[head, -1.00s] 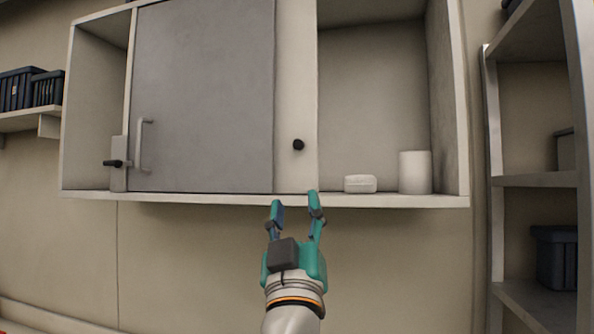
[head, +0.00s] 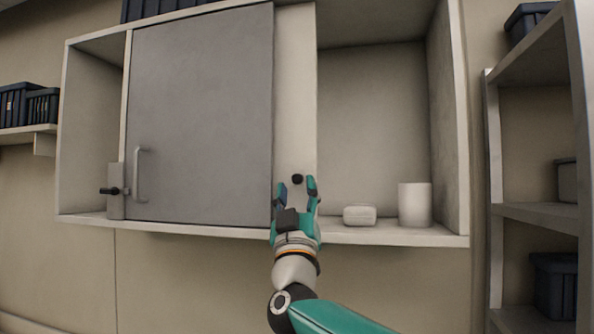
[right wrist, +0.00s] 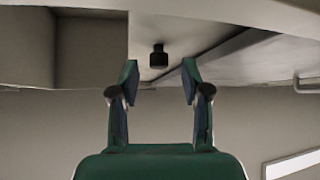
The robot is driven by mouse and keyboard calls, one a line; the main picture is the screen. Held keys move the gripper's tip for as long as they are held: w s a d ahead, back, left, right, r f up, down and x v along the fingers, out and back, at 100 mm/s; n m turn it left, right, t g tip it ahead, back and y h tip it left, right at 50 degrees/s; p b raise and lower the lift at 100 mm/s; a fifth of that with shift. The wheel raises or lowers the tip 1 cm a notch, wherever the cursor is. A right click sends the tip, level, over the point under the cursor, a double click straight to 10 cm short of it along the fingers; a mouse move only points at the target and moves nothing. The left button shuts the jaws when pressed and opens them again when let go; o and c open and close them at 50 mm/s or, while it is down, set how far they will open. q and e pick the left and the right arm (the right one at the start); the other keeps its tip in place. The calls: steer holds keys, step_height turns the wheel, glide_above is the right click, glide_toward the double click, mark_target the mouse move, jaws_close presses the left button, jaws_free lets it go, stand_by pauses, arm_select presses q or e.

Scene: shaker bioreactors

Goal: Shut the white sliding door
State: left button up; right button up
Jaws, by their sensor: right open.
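The white sliding door (head: 295,100) is a tall pale panel in the wall cabinet, partly behind the grey door (head: 200,110). A black knob (head: 297,179) sticks out low on it; it also shows in the right wrist view (right wrist: 158,56). The cabinet's right compartment (head: 372,120) stands open. My right gripper (head: 296,186) is open and empty in front of the white door. In the right wrist view its fingertips (right wrist: 160,72) lie either side of the knob, which appears just beyond them, with gaps on both sides. My left gripper is not in view.
A small white box (head: 360,215) and a white cylinder (head: 415,204) stand on the floor of the right compartment. A black latch (head: 112,190) and a bar handle (head: 139,174) are at the grey door's left. A shelf rack (head: 495,160) stands at right.

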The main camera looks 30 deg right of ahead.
steer(key=shift+x, duration=0.9)
steer(key=shift+c, duration=0.2)
jaws_close()
